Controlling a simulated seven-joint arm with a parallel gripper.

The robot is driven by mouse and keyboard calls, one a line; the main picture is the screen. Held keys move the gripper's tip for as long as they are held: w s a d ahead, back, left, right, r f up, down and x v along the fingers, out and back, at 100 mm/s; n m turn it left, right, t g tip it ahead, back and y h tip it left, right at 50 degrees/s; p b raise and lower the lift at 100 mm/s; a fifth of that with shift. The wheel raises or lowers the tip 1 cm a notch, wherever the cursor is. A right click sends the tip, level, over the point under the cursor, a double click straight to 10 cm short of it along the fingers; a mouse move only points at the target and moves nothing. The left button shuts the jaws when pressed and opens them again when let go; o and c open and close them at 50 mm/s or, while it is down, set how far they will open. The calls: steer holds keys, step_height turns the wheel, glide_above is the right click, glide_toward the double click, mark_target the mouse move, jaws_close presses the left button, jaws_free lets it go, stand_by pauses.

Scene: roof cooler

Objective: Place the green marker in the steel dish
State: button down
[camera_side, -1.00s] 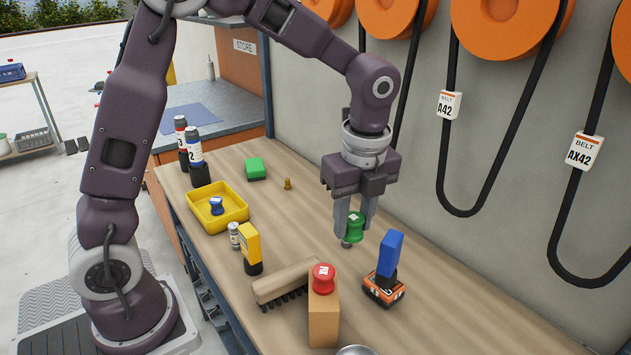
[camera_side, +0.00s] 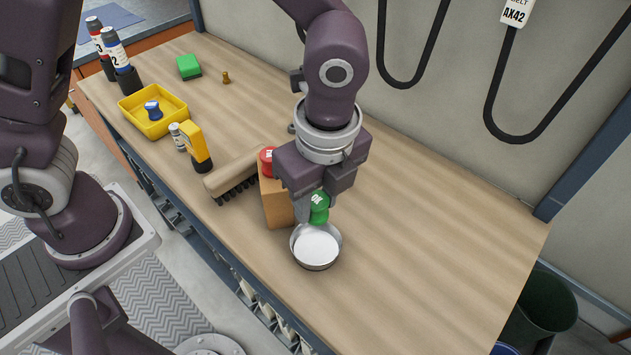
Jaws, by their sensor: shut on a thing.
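The green marker (camera_side: 320,212), a round-topped knob with a white letter on top, is held between the fingers of my gripper (camera_side: 313,207). My gripper is shut on it and points down. The steel dish (camera_side: 296,257) is a round, shallow bowl with a pale inside, standing on the bench in front of the red-topped block. The marker shows at the dish's far rim, seemingly above it; I cannot tell whether it touches. The fingers partly hide the marker's side.
A cardboard-brown block (camera_side: 274,204) with a red marker (camera_side: 267,160) on top stands close left of the dish. A brush (camera_side: 232,174), a yellow-topped tool (camera_side: 196,147) and a yellow tray (camera_side: 182,119) with a blue marker (camera_side: 153,110) lie farther left. The bench (camera_side: 430,240) is clear on the right.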

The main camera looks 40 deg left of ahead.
mark_target(314, 246)
step_height(314, 246, down, 10)
stand_by(0.5)
steer(key=c, duration=0.9)
jaws_free()
step_height(314, 246, up, 7)
steer(key=shift+r, duration=0.1)
